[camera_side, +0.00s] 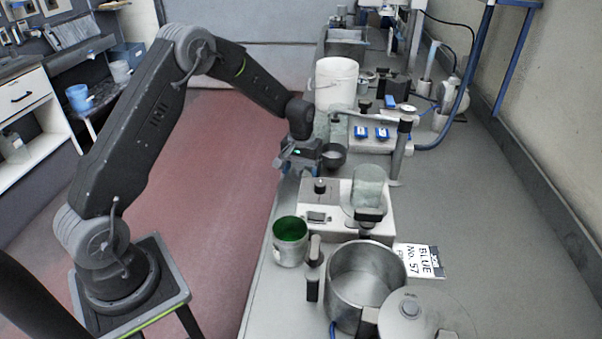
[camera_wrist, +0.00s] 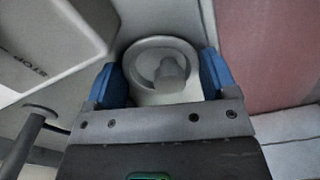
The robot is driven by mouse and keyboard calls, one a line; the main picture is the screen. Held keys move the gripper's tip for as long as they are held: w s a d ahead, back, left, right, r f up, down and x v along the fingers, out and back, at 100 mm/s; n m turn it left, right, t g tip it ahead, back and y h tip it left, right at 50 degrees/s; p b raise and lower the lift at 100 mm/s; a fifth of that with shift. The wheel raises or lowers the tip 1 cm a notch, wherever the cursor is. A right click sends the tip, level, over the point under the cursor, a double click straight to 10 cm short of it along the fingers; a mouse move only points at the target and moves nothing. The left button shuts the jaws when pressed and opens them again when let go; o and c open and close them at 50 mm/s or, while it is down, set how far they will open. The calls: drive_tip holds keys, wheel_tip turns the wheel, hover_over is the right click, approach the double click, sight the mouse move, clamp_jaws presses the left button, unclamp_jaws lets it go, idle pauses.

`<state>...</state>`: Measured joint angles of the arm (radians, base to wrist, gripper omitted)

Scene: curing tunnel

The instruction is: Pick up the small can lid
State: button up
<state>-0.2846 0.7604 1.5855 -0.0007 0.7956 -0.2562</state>
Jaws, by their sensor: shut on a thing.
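The small can lid (camera_wrist: 142,53) is a round grey disc with a raised rim and a stubby knob in its middle. It shows in the wrist view between the blue fingertips of my gripper (camera_wrist: 161,80), which is shut on it or on the pale round body just below it. I cannot tell whether that body is part of the lid or a can under it. In the side view my gripper (camera_side: 296,164) is low at the bench's left edge, and the lid cannot be made out there.
A small dark cup (camera_side: 333,157) stands right beside my gripper. A white bucket (camera_side: 337,85) is behind, and a pale device (camera_side: 335,222) with a glass jar in front. Nearer are a green-lined can (camera_side: 290,250) and a metal pot (camera_side: 350,300). Red floor (camera_side: 225,190) lies left.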

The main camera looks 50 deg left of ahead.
sight(299, 167)
drive_tip(key=shift+r, duration=0.45)
drive_tip(key=r, duration=0.3)
drive_tip(key=shift+s+a+r, duration=0.2)
drive_tip(key=shift+a+r, duration=0.1)
drive_tip(key=shift+r, duration=0.1)
drive_tip(key=s+a+r, duration=0.6)
drive_tip(key=s+a, duration=0.1)
drive_tip(key=a, duration=0.1)
drive_tip(key=s+d+r, duration=0.1)
drive_tip(key=s+d, duration=0.3)
drive_tip(key=d, duration=0.5)
drive_tip(key=s+d+r, duration=0.2)
drive_tip(key=s+d, duration=0.1)
drive_tip(key=d, duration=0.7)
drive_tip(key=s+d+r, duration=0.1)
drive_tip(key=s+d, duration=0.3)
drive_tip(key=d, duration=0.5)
drive_tip(key=shift+w+f, duration=0.15)
drive_tip(key=shift+f, duration=2.75)
drive_tip(key=shift+f, duration=0.55)
